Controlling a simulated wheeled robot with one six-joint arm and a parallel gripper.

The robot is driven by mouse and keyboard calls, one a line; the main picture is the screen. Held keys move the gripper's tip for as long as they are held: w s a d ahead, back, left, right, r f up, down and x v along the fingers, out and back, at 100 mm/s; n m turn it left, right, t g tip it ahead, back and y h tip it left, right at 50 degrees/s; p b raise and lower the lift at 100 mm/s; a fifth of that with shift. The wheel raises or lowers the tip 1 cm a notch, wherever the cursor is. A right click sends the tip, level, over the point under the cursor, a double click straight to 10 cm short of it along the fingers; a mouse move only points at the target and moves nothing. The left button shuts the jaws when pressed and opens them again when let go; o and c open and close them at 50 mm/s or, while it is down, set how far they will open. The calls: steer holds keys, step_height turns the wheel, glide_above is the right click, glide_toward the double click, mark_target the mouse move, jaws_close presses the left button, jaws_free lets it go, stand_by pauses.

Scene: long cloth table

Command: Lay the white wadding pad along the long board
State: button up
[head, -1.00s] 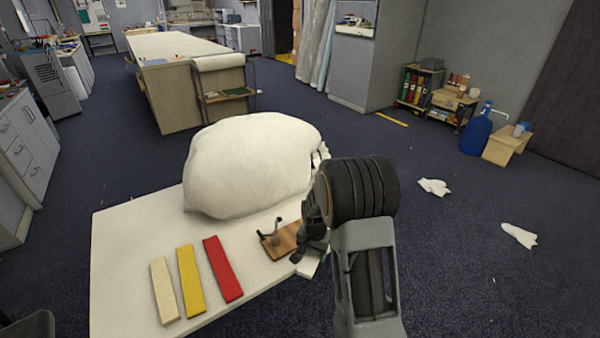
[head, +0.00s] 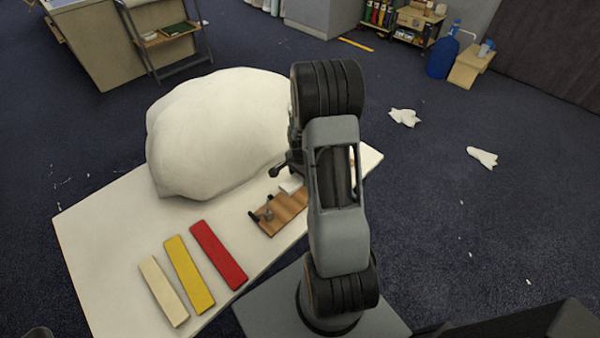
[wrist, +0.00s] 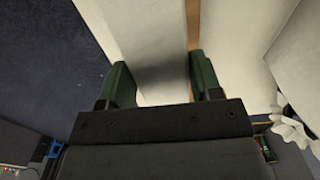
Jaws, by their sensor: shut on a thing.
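My gripper (wrist: 162,82) is shut on the white wadding pad (wrist: 140,30), which lies between its two green fingers in the wrist view. In the head view my arm hides most of the gripper, and a small white end of the pad (head: 291,185) shows beside it. A brown wooden board (head: 283,212) with dark upright fittings lies on the white table, just below that pad end. In the wrist view a narrow brown strip of the board (wrist: 193,22) shows along the pad's right side. I cannot tell whether the pad touches the board.
A large white bundle (head: 215,130) stands on the table (head: 100,235) behind the board. Cream (head: 164,291), yellow (head: 189,275) and red (head: 219,255) bars lie at the front left. White scraps (head: 404,117) lie on the floor to the right.

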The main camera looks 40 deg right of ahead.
mark_target(301, 192)
steer(key=shift+f+b, duration=2.5)
steer(key=shift+f, duration=1.25)
steer(key=o, duration=1)
steer(key=shift+r, duration=0.1)
step_height(301, 192, up, 14)
steer(key=shift+f, duration=0.15)
